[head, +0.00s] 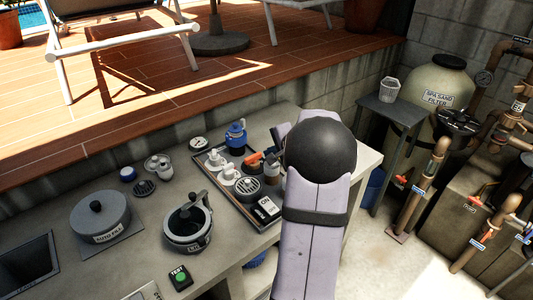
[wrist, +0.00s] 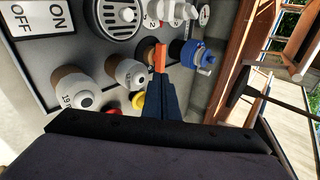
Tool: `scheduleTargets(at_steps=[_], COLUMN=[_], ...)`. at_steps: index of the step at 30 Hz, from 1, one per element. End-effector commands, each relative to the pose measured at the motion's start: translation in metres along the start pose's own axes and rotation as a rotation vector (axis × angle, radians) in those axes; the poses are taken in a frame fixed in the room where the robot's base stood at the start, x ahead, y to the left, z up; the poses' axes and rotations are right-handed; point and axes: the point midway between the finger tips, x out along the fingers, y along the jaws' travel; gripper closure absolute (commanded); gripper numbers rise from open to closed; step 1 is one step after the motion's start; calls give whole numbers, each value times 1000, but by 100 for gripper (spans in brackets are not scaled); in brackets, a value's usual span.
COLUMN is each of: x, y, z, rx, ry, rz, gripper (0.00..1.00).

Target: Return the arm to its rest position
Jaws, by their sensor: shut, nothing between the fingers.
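My gripper (wrist: 162,84) shows in the wrist view as two dark blue fingers pressed together with nothing between them. Its tips are close to an orange piece (wrist: 161,57) on the equipment tray; whether they touch is unclear. In the head view my lilac arm with its black round joint stands over the right end of the counter and hides most of the gripper. The orange piece (head: 254,160) also shows there, left of the joint.
The dark tray (head: 235,206) holds white fittings, a blue-topped fitting (head: 236,135) and an ON/OFF switch (head: 265,208). A lidded pot (head: 100,216) and a round housing (head: 188,224) stand left on the counter. Pipes and a sand filter (head: 435,90) are at right.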

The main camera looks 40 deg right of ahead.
Motion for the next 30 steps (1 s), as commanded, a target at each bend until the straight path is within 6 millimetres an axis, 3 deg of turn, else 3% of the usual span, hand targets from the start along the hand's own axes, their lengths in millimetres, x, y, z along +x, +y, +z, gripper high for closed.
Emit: scheduleTargets(at_steps=[8, 11, 14, 19, 24, 30], x=[-2, -1, -2, -13, -45, -92], y=[0, 2, 7, 34, 91, 156], z=[1, 15, 45, 128, 210, 265], rx=[-2, -46, -140, -443, -859, -1235], ry=[-2, -25, -74, -220, -402, -564], rz=[1, 15, 48, 150, 285, 428], gripper=[100, 100, 100, 100, 100, 100])
